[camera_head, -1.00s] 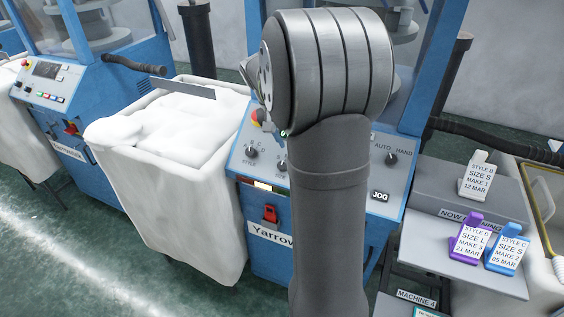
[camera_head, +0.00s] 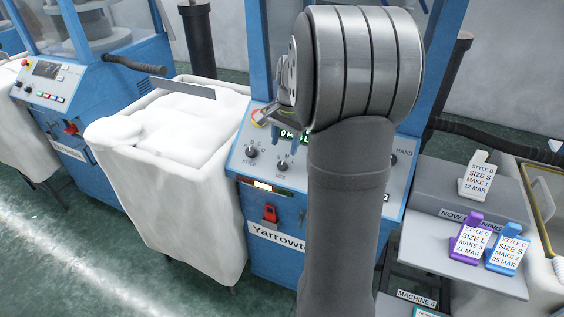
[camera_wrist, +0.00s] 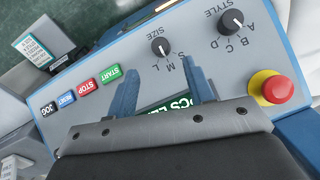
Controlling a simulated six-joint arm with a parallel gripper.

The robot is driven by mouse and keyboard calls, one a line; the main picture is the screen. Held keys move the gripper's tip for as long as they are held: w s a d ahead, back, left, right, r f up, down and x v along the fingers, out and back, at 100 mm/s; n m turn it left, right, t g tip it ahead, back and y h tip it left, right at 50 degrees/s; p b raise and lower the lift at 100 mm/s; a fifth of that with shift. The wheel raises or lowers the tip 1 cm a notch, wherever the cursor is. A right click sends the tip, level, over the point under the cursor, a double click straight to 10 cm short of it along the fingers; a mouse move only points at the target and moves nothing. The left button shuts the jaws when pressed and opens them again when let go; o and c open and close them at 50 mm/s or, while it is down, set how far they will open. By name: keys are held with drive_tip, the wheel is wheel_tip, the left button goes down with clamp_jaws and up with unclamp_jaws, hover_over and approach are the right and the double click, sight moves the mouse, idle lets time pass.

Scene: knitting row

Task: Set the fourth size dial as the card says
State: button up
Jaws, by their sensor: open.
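The size dial (camera_head: 282,166) is a black knob on the blue machine's sloped grey panel. In the wrist view, upside down, the size dial (camera_wrist: 160,46) has S, M and L beside it; its exact pointer setting is too small to read surely. My gripper (camera_wrist: 160,66) is open and empty, its two blue fingers apart above the panel, just short of the dial. In the head view my gripper (camera_head: 291,141) is partly hidden by my arm. A white card (camera_head: 476,181) reads style B, size S, make 1. A purple card (camera_head: 469,240) reads style D, size L, make 3.
A blue card (camera_head: 507,251) reads style C, size S, make 2. The style dial (camera_wrist: 232,20) and red emergency button (camera_wrist: 277,89) lie beside the size dial. Start, stop and reset buttons (camera_wrist: 88,87) are on its other side. A white fabric-filled bin (camera_head: 160,165) stands left.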

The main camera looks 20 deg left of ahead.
sight(282, 165)
drive_tip(key=f, duration=0.5)
drive_tip(key=a+f, duration=0.1)
drive_tip(key=f, duration=0.2)
drive_tip(key=shift+w, duration=0.1)
drive_tip(key=shift+c, duration=0.2)
drive_tip(key=c, duration=1)
